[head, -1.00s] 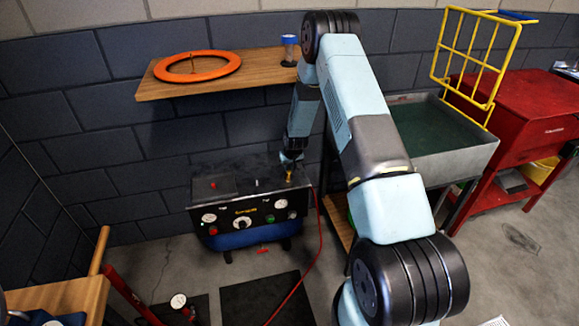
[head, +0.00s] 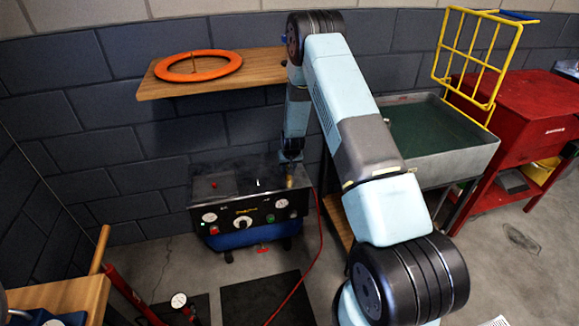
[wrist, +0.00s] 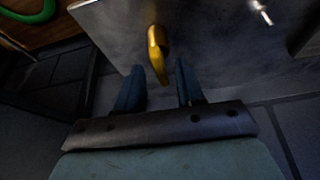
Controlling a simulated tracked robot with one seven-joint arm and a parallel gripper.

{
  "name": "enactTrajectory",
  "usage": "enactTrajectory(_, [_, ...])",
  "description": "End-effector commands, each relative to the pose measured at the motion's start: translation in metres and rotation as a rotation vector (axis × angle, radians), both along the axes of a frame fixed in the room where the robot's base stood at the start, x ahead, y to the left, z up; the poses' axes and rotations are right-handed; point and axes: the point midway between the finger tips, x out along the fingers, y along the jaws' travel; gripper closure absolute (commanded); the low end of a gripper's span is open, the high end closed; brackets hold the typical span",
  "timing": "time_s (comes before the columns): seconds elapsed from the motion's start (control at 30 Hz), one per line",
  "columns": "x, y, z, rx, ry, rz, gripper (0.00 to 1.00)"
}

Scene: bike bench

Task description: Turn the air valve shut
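The air valve's yellow lever (wrist: 157,60) stands on the grey metal top of the compressor box in the wrist view. It also shows, small, at the right end of the box top in the head view (head: 290,181). My gripper (wrist: 157,77) is open, with one dark finger on each side of the lever's lower end. A gap shows between the lever and each finger, and nothing is held. In the head view my gripper (head: 291,160) hangs just above and behind the valve, too small to show its fingers.
The compressor box (head: 243,225) has gauges and knobs on its front. A red hose (head: 319,245) runs down from its right side. A wooden shelf (head: 262,75) with an orange ring (head: 228,66) is above. A grey basin (head: 465,160) stands right. A small metal pin (wrist: 262,12) rises from the top.

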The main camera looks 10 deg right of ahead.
Motion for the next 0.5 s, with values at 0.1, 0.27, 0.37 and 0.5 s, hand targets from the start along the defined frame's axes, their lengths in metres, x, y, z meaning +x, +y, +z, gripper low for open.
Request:
enactTrajectory(0.1, [0.0,0.0,0.0,0.0,0.0,0.0,0.62])
enactTrajectory(0.27, [0.0,0.0,0.002,0.0,0.0,0.0,0.62])
enactTrajectory(0.37, [-0.002,0.0,0.007,0.0,-0.001,0.0,0.62])
enactTrajectory(0.5, [-0.009,0.0,0.023,0.0,-0.002,0.0,0.62])
